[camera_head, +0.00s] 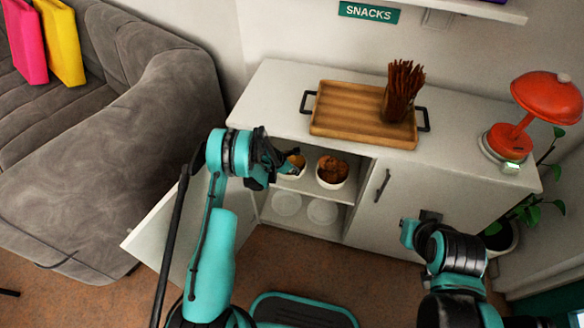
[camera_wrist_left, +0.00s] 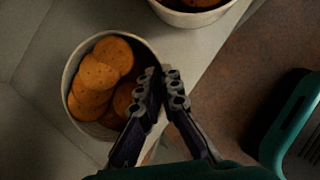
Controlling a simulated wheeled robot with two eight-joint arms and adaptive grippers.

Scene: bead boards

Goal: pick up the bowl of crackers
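The bowl of crackers (camera_head: 293,166) stands on the upper shelf of the open cabinet, left of a second bowl, and is partly hidden by my left gripper (camera_head: 285,162). In the left wrist view, the pale bowl (camera_wrist_left: 66,95) holds several round orange-brown crackers (camera_wrist_left: 105,65). My left gripper (camera_wrist_left: 163,78) has its fingers close together at the bowl's right rim, one inside and one outside, pinching the wall. Whether the bowl is lifted cannot be told. My right gripper (camera_head: 430,216) is before the closed cabinet door, its fingers unclear.
A second bowl (camera_head: 332,184) with brown snacks stands close by on the shelf. Plates (camera_head: 322,211) are on the lower shelf. The open door (camera_head: 160,232) is at left. A wooden tray (camera_head: 345,95), a jar of sticks (camera_head: 400,103) and a red lamp (camera_head: 545,98) are on top.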

